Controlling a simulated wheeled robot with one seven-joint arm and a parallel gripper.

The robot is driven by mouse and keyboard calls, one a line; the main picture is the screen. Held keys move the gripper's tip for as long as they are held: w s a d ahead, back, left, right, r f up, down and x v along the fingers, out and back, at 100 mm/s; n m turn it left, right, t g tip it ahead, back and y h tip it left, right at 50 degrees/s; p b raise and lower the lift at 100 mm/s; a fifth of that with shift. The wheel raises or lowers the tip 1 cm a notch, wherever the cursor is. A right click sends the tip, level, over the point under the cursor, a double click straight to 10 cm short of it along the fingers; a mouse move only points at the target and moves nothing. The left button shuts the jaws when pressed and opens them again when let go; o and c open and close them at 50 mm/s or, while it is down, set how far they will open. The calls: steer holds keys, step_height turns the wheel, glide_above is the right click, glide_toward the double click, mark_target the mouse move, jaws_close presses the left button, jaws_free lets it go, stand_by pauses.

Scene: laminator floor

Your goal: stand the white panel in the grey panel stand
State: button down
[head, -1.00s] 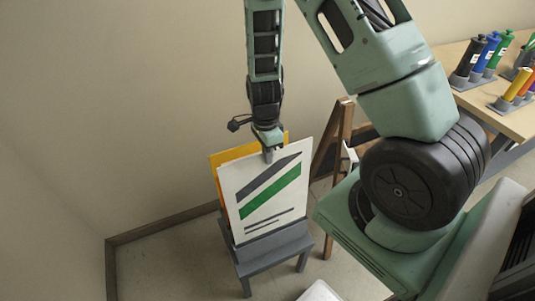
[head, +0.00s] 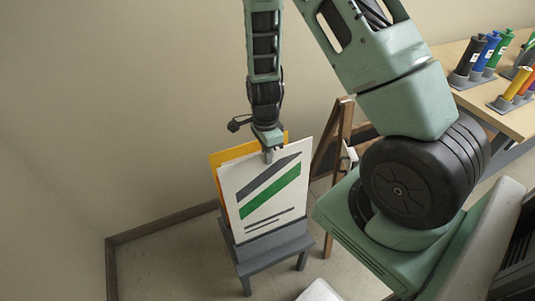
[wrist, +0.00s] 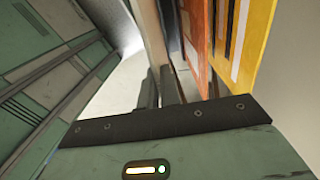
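The white panel (head: 265,195), with a dark grey stripe, a green stripe and thin lines, is upright and slightly tilted in the head view. Its lower edge meets the grey panel stand (head: 272,250); I cannot tell how deep it sits in a slot. My gripper (head: 268,155) is at the panel's top edge, pointing down. In the wrist view my gripper (wrist: 159,90) has its fingers close on either side of the panel's pale edge (wrist: 152,45), and appears shut on it. The panel hides much of the stand's back.
A yellow panel (head: 216,159) stands behind the white one; an orange panel (wrist: 197,30) shows in the wrist view. A wooden easel (head: 329,155) stands to the right. A table (head: 510,118) with several bottles is at far right. The wall is close behind.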

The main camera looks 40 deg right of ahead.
mark_target(269, 188)
steer(key=shift+f, duration=0.1)
steer(key=shift+s+f+b, duration=0.15)
steer(key=shift+f+b, duration=0.95)
steer(key=shift+f, duration=0.5)
steer(key=shift+s+a+f+b, duration=0.1)
steer(key=shift+s+f+b, duration=0.05)
steer(key=shift+f+b, duration=1.25)
steer(key=shift+s+f+b, duration=0.2)
steer(key=shift+f+b, duration=0.8)
steer(key=shift+f, duration=0.7)
steer(key=shift+s+a+f+b, duration=0.1)
steer(key=shift+s+f+b, duration=0.05)
steer(key=shift+f+b, duration=1.25)
steer(key=shift+f, duration=0.1)
steer(key=c, duration=1.5)
jaws_free()
steer(key=shift+c, duration=0.2)
step_height(269, 188, up, 17)
steer(key=w+p, duration=0.1)
steer(key=p, duration=0.1)
steer(key=shift+w+d, duration=0.3)
steer(key=shift+w, duration=0.1)
